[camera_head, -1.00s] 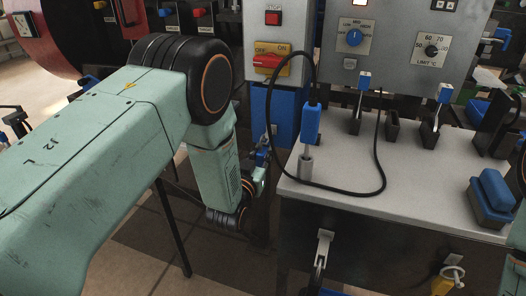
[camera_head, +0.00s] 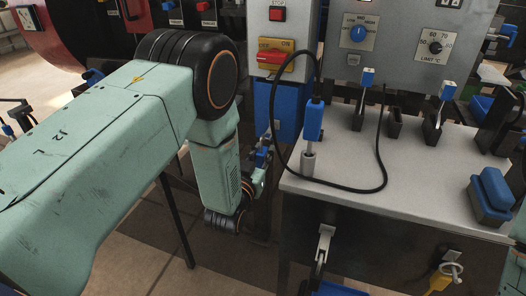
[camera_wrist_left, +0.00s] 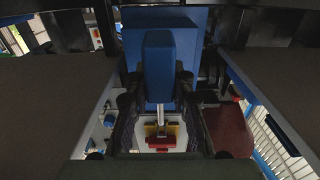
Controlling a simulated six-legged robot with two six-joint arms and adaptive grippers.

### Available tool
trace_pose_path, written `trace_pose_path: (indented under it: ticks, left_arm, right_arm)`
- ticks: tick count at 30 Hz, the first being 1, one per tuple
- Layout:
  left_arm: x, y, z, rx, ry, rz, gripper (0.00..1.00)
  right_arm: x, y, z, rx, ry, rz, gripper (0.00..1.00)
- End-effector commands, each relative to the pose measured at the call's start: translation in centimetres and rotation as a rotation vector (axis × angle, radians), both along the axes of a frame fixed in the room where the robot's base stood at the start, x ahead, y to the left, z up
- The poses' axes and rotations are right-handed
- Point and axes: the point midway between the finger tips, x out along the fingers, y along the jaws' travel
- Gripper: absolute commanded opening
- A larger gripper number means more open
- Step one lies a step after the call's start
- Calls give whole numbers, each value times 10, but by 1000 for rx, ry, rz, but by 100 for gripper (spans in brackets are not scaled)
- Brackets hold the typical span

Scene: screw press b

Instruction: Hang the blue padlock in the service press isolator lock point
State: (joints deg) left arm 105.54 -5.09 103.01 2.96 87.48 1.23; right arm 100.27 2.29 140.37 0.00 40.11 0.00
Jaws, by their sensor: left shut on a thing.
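The blue padlock (camera_wrist_left: 158,65) is held between the fingers of my left gripper (camera_wrist_left: 158,100) in the left wrist view, its metal shackle pointing toward the isolator. In the head view my left gripper (camera_head: 262,158) is small and partly hidden by my arm, below the isolator. The isolator (camera_head: 272,58) is a red handle on a yellow OFF/ON plate on the grey press panel. In the wrist view its red and yellow parts (camera_wrist_left: 160,138) show beyond the shackle. A gap between shackle and isolator cannot be judged. My right gripper is not visible.
A blue box (camera_head: 284,108) sits below the isolator. A grey bench (camera_head: 350,165) on the right carries a blue-handled tool (camera_head: 313,122) with a looping black cable. A red STOP button (camera_head: 277,14) is above the isolator. A yellow padlock-like item (camera_head: 441,280) hangs low at right.

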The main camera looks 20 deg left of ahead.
Motion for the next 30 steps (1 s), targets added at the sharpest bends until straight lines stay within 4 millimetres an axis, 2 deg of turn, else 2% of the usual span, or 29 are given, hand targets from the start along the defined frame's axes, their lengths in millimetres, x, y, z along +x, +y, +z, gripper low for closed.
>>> trace_pose_path:
  ticks: [8, 21, 30]
  left_arm:
    - [-1, 0, 0, 0, 0, 0, 0]
    - [-29, 1, 1, 0, 1, 0, 0]
    - [-33, 1, 0, 0, -1, 0, 0]
  right_arm:
    - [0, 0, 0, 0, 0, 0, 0]
    - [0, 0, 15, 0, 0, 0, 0]
    - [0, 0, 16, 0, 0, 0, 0]
